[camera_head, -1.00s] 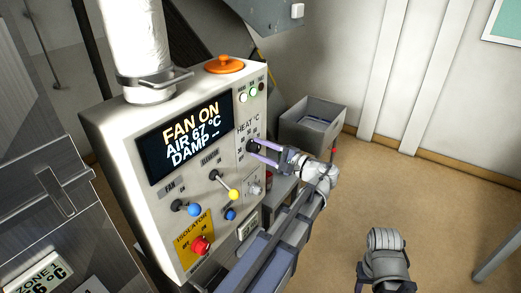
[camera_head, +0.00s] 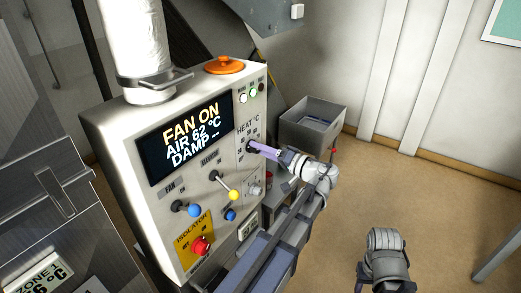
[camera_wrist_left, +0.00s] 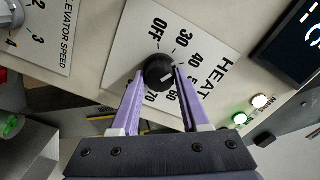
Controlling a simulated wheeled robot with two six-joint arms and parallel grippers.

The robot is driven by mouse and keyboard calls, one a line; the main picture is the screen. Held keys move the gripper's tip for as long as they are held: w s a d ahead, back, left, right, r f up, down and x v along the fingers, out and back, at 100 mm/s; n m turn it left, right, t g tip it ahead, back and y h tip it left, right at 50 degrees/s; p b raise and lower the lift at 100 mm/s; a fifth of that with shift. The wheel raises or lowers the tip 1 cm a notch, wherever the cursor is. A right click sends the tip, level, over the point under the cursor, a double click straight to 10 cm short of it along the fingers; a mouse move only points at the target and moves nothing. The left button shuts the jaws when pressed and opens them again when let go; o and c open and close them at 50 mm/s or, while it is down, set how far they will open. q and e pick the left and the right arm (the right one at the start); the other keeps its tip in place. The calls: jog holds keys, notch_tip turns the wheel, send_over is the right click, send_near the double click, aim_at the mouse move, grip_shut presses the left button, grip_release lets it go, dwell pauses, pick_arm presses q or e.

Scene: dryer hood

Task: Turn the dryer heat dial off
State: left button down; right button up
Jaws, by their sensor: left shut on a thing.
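The heat dial (camera_wrist_left: 160,72) is a round black knob on a white plate marked OFF, 30, 40 and up to 70. My left gripper (camera_wrist_left: 158,76) is shut on it, one purple finger on each side. A pale mark shows on the dial's lower right in the wrist view; I cannot tell exactly which number it points at. In the head view my left gripper (camera_head: 252,147) reaches the dial from the right and partly hides it. The display (camera_head: 186,135) reads FAN ON, AIR 62 °C, DAMP --. My right wrist shows at lower right, but its fingers do not.
Left of the dial are the blue fan knob (camera_head: 194,210), the yellow-tipped lever (camera_head: 233,194) and the red isolator knob (camera_head: 201,246). An orange button (camera_head: 224,65) tops the panel. A grey bin (camera_head: 311,122) stands behind my left arm. The floor to the right is mostly open.

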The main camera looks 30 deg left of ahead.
pick_arm(q)
jog(key=n, duration=1.1)
jog(key=shift+s, duration=0.15)
jog(key=shift+n, duration=0.5)
jog(key=shift+c, duration=2)
grip_release()
jog(key=d, duration=0.8)
jog(key=shift+s, duration=0.3)
jog(key=shift+a, duration=0.1)
